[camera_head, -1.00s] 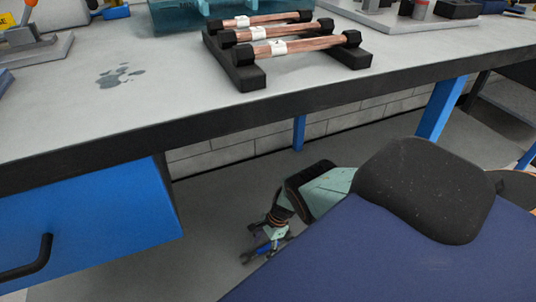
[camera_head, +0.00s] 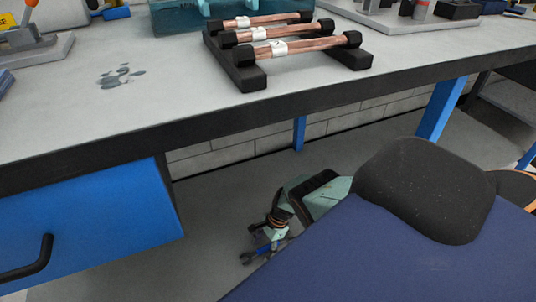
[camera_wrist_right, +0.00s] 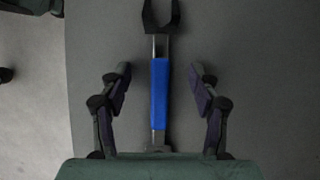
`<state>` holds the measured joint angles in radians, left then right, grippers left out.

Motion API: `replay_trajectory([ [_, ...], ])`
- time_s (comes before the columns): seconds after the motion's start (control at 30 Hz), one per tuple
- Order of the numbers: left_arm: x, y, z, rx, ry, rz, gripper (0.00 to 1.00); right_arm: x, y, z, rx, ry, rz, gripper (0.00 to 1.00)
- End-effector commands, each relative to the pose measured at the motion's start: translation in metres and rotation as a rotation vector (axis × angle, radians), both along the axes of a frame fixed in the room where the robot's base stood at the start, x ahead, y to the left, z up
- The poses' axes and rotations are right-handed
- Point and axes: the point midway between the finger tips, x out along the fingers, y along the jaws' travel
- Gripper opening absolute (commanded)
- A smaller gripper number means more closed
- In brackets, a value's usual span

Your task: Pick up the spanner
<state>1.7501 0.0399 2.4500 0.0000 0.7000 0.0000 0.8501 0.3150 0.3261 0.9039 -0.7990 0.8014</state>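The spanner (camera_wrist_right: 159,95) has a blue handle and a dark open jaw, which points to the top of the right wrist view. It lies over a dark grey surface. My right gripper (camera_wrist_right: 160,74) is open, with one finger on each side of the handle and a gap on both sides. In the head view, my right gripper (camera_head: 266,243) is low beneath the bench, pointing down. The spanner's dark end (camera_head: 247,258) shows just beside it; the rest is largely hidden by the gripper. My left gripper is not in view.
The workbench (camera_head: 130,115) stands above and beyond the gripper. Its blue drawer (camera_head: 95,220) is at the left and a blue leg (camera_head: 440,108) at the right. Copper tubes (camera_head: 290,47) rest on a black rack (camera_head: 245,78) on the bench. Floor around the gripper looks clear.

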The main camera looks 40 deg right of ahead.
Motion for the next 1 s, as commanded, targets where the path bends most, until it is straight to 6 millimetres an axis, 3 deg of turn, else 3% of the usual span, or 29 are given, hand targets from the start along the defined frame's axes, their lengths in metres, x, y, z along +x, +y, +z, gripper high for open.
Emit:
replay_trajectory([
  [0.67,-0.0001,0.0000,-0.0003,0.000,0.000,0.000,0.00,0.0000,-0.0001,-0.0009,-0.002,-0.001,-0.001,0.02],
  [1.0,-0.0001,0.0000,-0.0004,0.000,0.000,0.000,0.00,0.0001,-0.0003,-0.0010,-0.003,-0.002,-0.001,0.01],
])
